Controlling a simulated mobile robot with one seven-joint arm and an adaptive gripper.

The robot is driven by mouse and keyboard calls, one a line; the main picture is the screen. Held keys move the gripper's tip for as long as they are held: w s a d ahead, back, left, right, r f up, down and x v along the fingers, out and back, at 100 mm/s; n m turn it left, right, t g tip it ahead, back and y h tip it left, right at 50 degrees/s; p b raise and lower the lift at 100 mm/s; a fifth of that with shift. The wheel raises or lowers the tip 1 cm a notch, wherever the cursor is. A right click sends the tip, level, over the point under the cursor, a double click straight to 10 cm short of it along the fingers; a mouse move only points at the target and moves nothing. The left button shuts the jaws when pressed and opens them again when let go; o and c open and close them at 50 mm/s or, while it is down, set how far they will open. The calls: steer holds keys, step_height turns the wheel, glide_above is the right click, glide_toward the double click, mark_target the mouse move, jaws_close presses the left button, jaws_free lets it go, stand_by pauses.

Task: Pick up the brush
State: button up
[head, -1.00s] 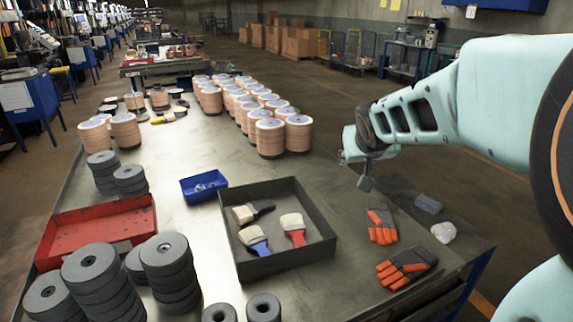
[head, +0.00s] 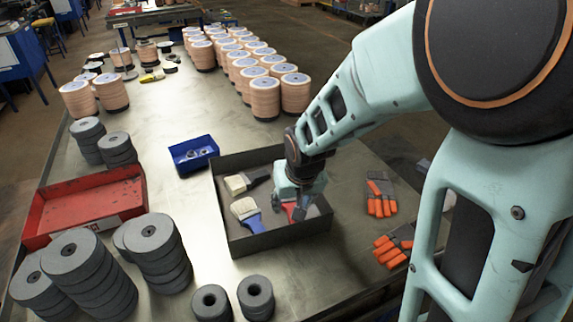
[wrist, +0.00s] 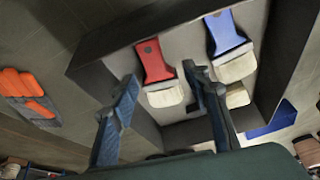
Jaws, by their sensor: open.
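Three brushes lie in a dark grey tray (head: 280,239): a black-handled brush (head: 238,184), a blue-handled brush (head: 246,212) and a red-handled brush (head: 289,207). My gripper (head: 296,212) is over the red brush in the head view and hides part of it. In the wrist view my gripper (wrist: 160,75) is open, with one finger on either side of the red brush (wrist: 154,62). The blue brush (wrist: 226,32) lies beyond the right finger. The black brush's bristles (wrist: 238,96) are partly hidden. I cannot tell if the fingers touch the red brush.
The tray walls (wrist: 155,20) stand close around the gripper. Orange-and-grey gloves (head: 380,196) lie right of the tray. A blue bin (head: 193,154), a red tray (head: 85,205) and stacks of grey discs (head: 155,250) stand to the left. Wrapped disc stacks (head: 265,95) stand behind.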

mark_target(291, 207)
steer(key=shift+w+d+x, duration=0.15)
steer(key=shift+x, duration=1.15)
steer(key=shift+w+d+x, duration=0.1)
steer(key=shift+d+x, duration=0.1)
steer(key=shift+x, duration=1.15)
steer(key=shift+r, duration=0.1)
steer(key=shift+c, duration=0.4)
jaws_close()
